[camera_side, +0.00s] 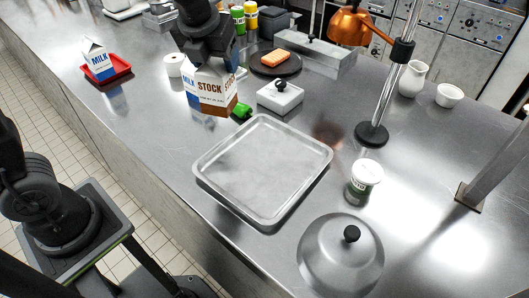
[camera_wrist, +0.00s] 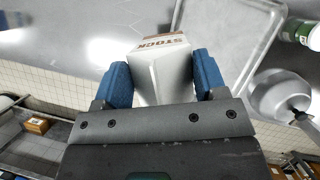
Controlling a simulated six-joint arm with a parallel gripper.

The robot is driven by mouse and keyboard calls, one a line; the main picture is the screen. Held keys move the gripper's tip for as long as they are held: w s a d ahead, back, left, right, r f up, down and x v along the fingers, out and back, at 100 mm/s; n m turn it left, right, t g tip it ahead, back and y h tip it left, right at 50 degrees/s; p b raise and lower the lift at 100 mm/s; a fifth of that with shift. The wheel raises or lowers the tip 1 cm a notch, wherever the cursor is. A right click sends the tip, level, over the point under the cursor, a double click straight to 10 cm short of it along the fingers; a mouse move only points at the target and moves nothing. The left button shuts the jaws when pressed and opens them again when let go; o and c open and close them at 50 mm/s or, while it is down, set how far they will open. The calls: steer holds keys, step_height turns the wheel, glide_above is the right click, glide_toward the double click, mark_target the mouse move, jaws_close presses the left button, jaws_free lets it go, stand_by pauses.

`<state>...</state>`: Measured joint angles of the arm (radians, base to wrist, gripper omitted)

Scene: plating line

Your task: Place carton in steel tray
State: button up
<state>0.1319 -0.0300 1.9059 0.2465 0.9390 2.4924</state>
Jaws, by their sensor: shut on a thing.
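My gripper (camera_wrist: 160,82) is shut on the stock carton (camera_wrist: 164,60), a white carton with brown "STOCK" lettering, held between two blue fingertips in the wrist view. In the side view my gripper comes from above onto the stock carton (camera_side: 222,90), which has a brown lower band; whether it is clear of the counter I cannot tell. The empty steel tray (camera_side: 262,170) lies in front and right of the carton; the wrist view also shows it (camera_wrist: 245,50). A blue-and-white milk carton (camera_side: 191,88) shows at the stock carton's left, partly hidden.
Another milk carton (camera_side: 97,60) stands in a red tray (camera_side: 122,66). A white lidded box (camera_side: 280,96), a green object (camera_side: 243,111) and a lamp base (camera_side: 371,135) lie near the steel tray. A green-and-white tub (camera_side: 364,183) and a steel dome lid (camera_side: 340,260) are at its right.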

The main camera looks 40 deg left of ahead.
steer(key=w+d+f, duration=0.1)
steer(key=d+f, duration=0.9)
steer(key=d, duration=0.2)
steer(key=shift+f, duration=0.4)
steer(key=shift+w+f, duration=0.1)
steer(key=shift+f, duration=0.05)
steer(key=o, duration=1.7)
steer(key=shift+c, duration=0.2)
